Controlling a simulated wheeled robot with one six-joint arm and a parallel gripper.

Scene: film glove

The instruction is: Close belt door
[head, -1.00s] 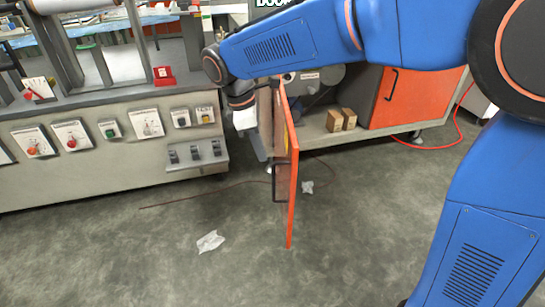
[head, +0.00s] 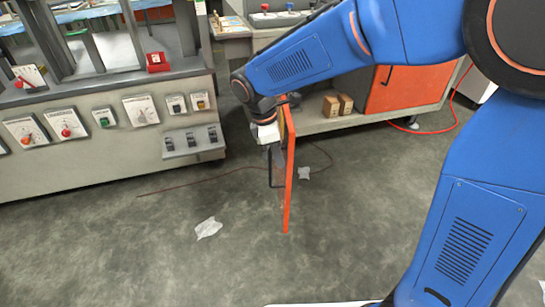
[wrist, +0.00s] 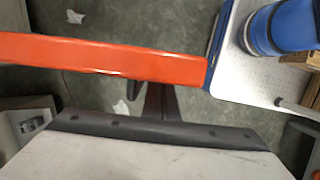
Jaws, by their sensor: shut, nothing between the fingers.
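The orange belt door (head: 289,185) stands open and shows almost edge-on in the head view, sticking out from the machine. Its dark handle (head: 271,168) is on its left side. In the wrist view the door's orange edge (wrist: 100,56) runs across the upper left and middle. My gripper (wrist: 160,98) is shut and empty, its dark fingers close to the door's edge; I cannot tell whether they touch it. In the head view my wrist is just left of the door's top, and the fingertips are hidden.
A grey control bench (head: 90,130) with knobs and gauges stands at the left. Wooden blocks (head: 338,104) and an orange cabinet panel (head: 410,88) are behind the door. A red hose (head: 430,130) and white scraps (head: 208,228) lie on the otherwise open grey floor.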

